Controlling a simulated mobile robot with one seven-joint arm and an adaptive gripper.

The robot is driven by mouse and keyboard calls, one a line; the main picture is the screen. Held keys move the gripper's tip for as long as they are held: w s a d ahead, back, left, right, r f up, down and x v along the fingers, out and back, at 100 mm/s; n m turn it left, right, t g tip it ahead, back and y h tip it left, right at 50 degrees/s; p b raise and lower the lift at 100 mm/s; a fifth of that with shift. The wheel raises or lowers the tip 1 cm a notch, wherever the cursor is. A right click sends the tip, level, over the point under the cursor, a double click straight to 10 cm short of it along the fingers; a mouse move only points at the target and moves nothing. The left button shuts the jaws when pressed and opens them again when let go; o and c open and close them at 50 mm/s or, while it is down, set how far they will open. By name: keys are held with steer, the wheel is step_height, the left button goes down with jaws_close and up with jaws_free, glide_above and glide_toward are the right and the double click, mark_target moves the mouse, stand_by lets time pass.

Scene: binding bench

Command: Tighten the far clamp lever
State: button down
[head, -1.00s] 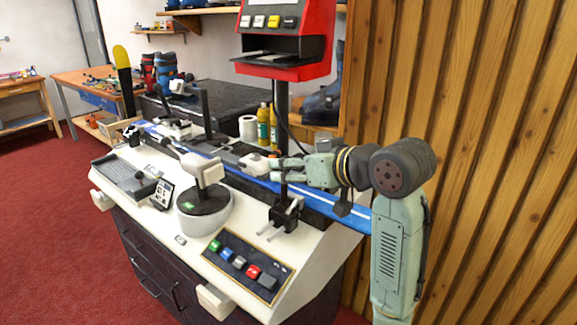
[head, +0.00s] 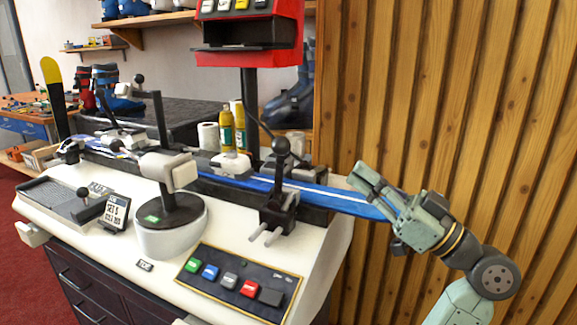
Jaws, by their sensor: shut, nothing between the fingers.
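My gripper (head: 364,180) is shut and empty, in front of the wooden wall, to the right of the bench and above the tail of the blue ski (head: 335,200). Its fingers point up and left. A black clamp (head: 279,203) grips the ski near the bench's right end, with a ball-topped lever (head: 281,146) standing above it. My fingertips are apart from this lever, to its right. Another dark clamp (head: 70,152) sits at the ski's far left end, small in view; its lever is hard to make out. I cannot tell which clamp counts as far.
A red console (head: 248,58) on a black post rises behind the ski. Yellow bottles (head: 226,130) are behind. The space between my gripper and the right clamp is clear.

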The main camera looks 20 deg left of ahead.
steer(key=f+p+x, duration=0.2)
steer(key=p+x, duration=0.2)
steer(key=x, duration=0.7)
steer(key=shift+w+a+r+t+p, duration=0.2)
steer(key=shift+w+a+t+p, duration=0.15)
steer(key=shift+a, duration=0.35)
